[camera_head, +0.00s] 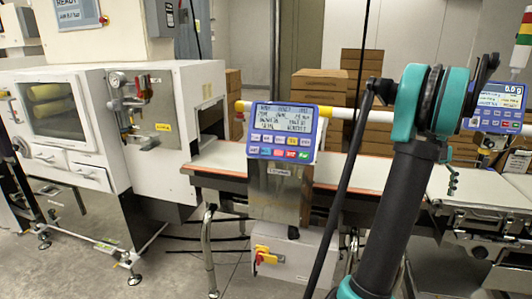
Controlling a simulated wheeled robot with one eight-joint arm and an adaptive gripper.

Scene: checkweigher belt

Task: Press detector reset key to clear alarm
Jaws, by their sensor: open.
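A blue-framed control panel (282,132) stands upright on a metal post in front of the belt, near the middle of the view. It has a lit text screen above two rows of small keys, including a green one and a red key (304,155). The key labels are too small to read, so I cannot tell which is the reset key. A second blue panel (497,107) at the right edge shows a weight-like reading and similar keys. My arm rises between the two panels. I cannot make out my gripper's fingers.
The belt (225,160) runs behind the middle panel. A white machine cabinet (110,130) stands left. A grey box with a red and yellow switch (268,256) sits below the panel. Cardboard boxes (320,95) are stacked behind. A signal tower (523,40) stands right.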

